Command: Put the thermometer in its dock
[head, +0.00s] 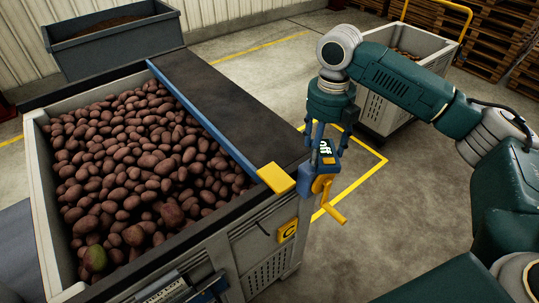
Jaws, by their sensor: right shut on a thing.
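My right gripper (325,150) points down beside the right end of the dark belt. It is shut on a small dark blue device with white lettering and an orange patch, which looks like the thermometer (326,157). The device is just above a blue bracket with a yellow crank (328,201); I cannot tell whether they touch. I cannot make out the dock for certain. My left gripper is not in view.
A large grey bin (40,220) full of potatoes, one greenish, fills the left. A grey crate cart stands behind my right arm.

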